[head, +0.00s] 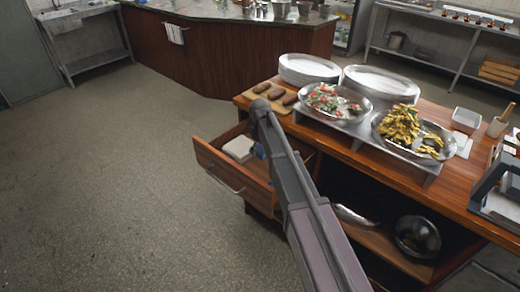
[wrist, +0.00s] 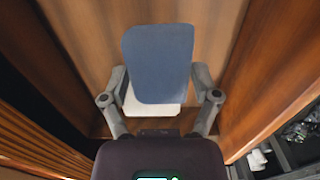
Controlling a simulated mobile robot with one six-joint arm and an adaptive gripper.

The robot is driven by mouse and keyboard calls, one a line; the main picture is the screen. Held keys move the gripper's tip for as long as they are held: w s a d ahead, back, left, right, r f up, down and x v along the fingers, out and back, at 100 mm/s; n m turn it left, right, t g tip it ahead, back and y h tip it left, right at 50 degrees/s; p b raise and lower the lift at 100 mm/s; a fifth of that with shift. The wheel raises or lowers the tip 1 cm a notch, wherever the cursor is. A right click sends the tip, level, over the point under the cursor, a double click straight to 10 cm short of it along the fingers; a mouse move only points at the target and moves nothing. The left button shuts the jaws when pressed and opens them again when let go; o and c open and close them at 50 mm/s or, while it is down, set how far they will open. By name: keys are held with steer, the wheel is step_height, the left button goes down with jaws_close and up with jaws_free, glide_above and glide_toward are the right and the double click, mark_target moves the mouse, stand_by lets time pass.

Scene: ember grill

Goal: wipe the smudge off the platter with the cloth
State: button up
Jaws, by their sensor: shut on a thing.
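My gripper (wrist: 160,78) is inside the open drawer (head: 226,178), its two fingers closed on the sides of a flat blue cloth (wrist: 158,60). A bit of the blue cloth (head: 260,152) also shows beside my arm in the head view. A white folded item (head: 238,148) lies in the drawer; a white edge (wrist: 152,108) shows just below the blue cloth in the wrist view. Two oval metal platters stand on the counter, one with a red and green salad (head: 322,113), one with yellow food (head: 433,150). I cannot make out a smudge on either.
Stacks of white plates (head: 309,66) stand behind the platters. A board with brown loaves (head: 262,88) lies at the counter's left end. Metal bowls (head: 418,237) sit on the shelf below. Wooden drawer walls rise close around my gripper. The floor at left is clear.

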mark_target(260, 149)
steer(key=shift+c, duration=0.5)
step_height(260, 149, up, 7)
steer(key=p, duration=0.7)
steer(key=shift+f+b, duration=0.85)
steer(key=shift+f, duration=0.05)
